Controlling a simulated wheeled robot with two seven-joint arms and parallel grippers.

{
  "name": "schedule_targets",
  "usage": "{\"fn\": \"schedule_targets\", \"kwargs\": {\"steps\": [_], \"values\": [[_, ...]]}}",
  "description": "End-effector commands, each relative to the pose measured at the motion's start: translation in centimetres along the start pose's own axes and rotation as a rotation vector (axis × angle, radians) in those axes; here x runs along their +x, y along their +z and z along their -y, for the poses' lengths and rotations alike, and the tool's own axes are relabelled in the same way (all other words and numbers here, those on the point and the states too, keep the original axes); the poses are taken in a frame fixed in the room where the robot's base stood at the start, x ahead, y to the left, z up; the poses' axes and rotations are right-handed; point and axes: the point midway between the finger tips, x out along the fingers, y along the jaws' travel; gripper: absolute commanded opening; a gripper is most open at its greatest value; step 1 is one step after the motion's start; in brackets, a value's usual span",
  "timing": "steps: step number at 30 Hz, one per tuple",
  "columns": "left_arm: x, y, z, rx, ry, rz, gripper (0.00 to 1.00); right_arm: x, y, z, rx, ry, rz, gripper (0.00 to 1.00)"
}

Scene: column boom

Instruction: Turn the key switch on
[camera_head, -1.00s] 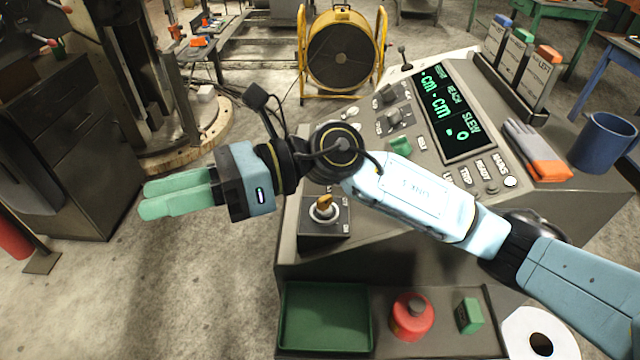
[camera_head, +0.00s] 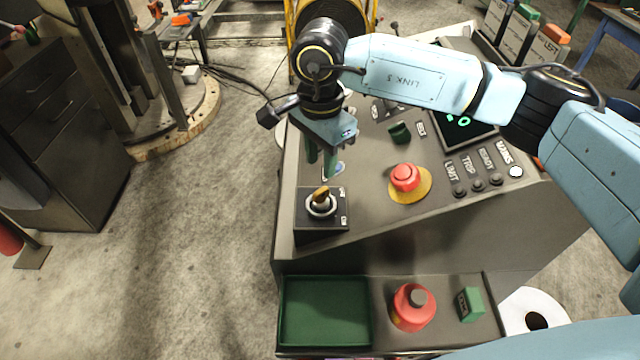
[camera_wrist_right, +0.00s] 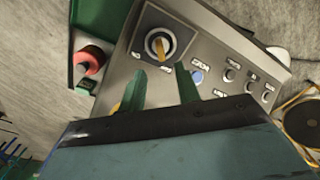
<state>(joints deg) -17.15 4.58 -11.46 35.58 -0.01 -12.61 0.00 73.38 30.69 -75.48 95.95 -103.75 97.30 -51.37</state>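The key switch (camera_head: 321,205) is a dark box with a silver ring and a yellow key on the near left corner of the grey console. It also shows at the top of the right wrist view (camera_wrist_right: 159,44), with small labels beside it that I cannot read surely. The key's grip lies between the labels' directions; its exact setting is unclear. My right gripper (camera_head: 321,166) points down just behind the switch in the head view, apart from the key. Its two green fingers (camera_wrist_right: 161,80) are spread with nothing between them. My left gripper is not in view.
A red mushroom button (camera_head: 405,178) on a yellow base stands right of the switch. A green knob (camera_head: 399,132) is farther back. Below are a green tray (camera_head: 325,312), a red round object (camera_head: 412,308) and a green block (camera_head: 470,304).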

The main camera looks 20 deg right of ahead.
Motion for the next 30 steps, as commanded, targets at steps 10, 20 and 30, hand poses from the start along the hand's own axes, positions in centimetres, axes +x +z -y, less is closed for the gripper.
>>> {"fn": "schedule_targets", "kwargs": {"steps": [10,20,30], "values": [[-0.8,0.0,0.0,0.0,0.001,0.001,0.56,6.6,0.1,0.0,0.0,0.001,0.002,0.33],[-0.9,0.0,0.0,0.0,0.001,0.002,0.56,8.3,0.1,0.1,-0.001,-0.002,0.003,0.33],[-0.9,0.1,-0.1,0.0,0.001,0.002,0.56,8.3,0.1,0.0,0.0,-0.002,0.003,0.1]]}}
